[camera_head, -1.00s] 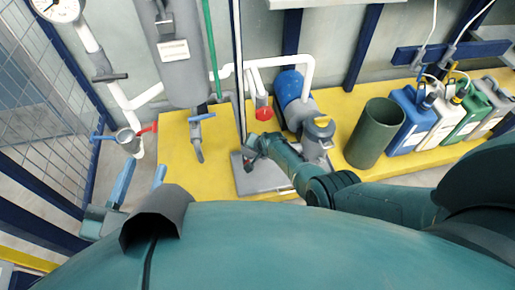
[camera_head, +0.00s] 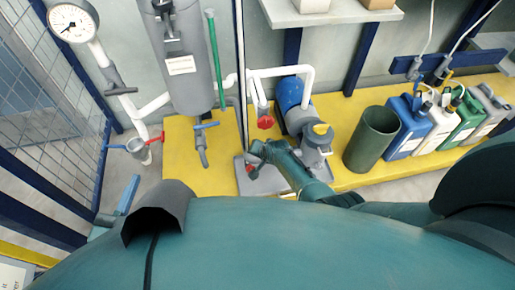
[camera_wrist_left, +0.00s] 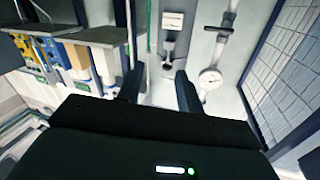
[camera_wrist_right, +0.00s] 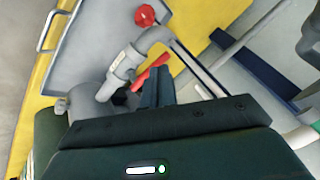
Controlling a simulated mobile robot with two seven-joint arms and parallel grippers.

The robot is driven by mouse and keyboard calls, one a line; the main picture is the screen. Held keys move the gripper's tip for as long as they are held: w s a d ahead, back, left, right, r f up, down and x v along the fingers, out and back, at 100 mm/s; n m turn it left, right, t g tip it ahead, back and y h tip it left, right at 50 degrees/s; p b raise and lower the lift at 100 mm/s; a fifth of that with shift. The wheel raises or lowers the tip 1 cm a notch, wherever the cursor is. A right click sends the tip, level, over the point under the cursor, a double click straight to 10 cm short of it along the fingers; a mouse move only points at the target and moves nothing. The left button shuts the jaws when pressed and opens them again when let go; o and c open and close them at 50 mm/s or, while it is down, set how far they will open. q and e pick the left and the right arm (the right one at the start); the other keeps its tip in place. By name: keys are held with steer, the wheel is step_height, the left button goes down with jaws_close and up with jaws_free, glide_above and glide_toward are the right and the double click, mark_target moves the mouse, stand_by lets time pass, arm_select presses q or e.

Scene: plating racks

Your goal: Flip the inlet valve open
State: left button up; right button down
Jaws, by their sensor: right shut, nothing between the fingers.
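A red lever (camera_wrist_left: 0,0) is not readable there; in the right wrist view a red lever handle (camera_wrist_right: 152,74) sits on a grey valve pipe (camera_wrist_right: 126,62), just beyond my right fingertips. My right gripper (camera_wrist_right: 158,75) is shut and empty; whether it touches the lever I cannot tell. In the head view my right gripper (camera_head: 256,155) is by the pump's base, small and partly hidden. Which valve is the inlet is not labelled legibly. My left gripper (camera_head: 128,195) is partly hidden by my body; the left wrist view shows its fingers (camera_wrist_left: 160,88) apart and empty.
A blue pump (camera_head: 290,92) and a green bin (camera_head: 372,138) stand on the yellow platform (camera_head: 345,178), with several canisters at right. A grey tank (camera_head: 185,65), a blue-lever tap (camera_head: 206,125), a red-and-blue-handled valve (camera_head: 137,145) and a gauge (camera_head: 72,22) are at left.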

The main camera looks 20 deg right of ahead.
arm_select(q)
steer(key=shift+s+a+n+g+y+p, duration=0.1)
steer(key=shift+a+n+g+y+p, duration=0.25)
steer(key=shift+g+p, duration=0.3)
arm_select(e)
steer(key=shift+v, duration=1.15)
arm_select(q)
steer(key=shift+d, duration=0.1)
arm_select(e)
steer(key=shift+d, duration=0.15)
